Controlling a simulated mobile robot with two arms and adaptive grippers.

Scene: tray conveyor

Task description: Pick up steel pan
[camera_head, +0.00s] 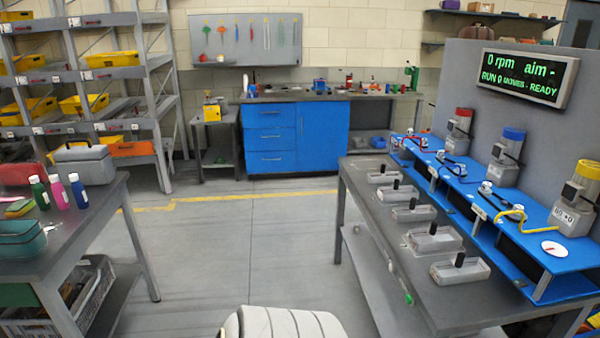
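No single thing is clearly marked as the steel pan. The nearest pan (461,276) is near the table's front right. Neither of my grippers is in view.
The grey right table (375,215) has a blue raised shelf (530,245) with cables and canisters behind the pans. A left table (85,215) holds bottles and boxes. Open floor (240,245) lies between the tables. A blue cabinet (295,138) stands at the back.

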